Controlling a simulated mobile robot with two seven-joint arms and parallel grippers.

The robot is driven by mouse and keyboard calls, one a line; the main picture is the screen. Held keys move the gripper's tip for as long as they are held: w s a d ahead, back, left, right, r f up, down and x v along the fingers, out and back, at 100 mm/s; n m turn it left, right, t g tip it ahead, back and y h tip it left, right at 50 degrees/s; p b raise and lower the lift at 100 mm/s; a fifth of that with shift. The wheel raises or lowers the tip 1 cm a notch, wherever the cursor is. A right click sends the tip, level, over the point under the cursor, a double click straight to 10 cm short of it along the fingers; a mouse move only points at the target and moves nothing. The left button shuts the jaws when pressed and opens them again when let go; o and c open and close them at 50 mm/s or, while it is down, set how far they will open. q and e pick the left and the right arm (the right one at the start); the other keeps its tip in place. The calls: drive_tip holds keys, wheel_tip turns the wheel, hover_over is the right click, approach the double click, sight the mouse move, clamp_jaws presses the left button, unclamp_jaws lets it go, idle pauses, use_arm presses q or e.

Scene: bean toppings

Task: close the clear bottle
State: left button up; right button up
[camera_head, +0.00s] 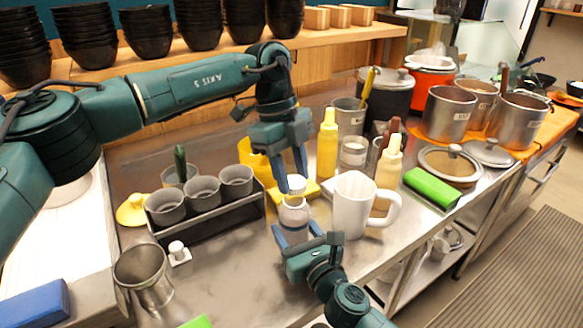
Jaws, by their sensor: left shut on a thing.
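The clear bottle (293,214) stands upright near the middle of the steel counter, with pale contents showing. My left gripper (290,180) comes down from above and is shut on a small white cap (296,184). The cap sits just over the bottle's mouth; I cannot tell whether it touches the rim. My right gripper (297,236) comes in from the bottom, with one finger on each side of the bottle's lower body, and appears shut on it. The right fingers hide part of the bottle's base.
A white mug (353,204) stands close to the bottle's right. A black rack (207,222) with grey cups is to the left, with a steel cup (144,274) in front. Yellow (327,145) and cream (389,164) squeeze bottles stand behind.

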use_arm(q)
drive_tip(key=shift+f, duration=0.6)
drive_tip(key=shift+f, duration=0.6)
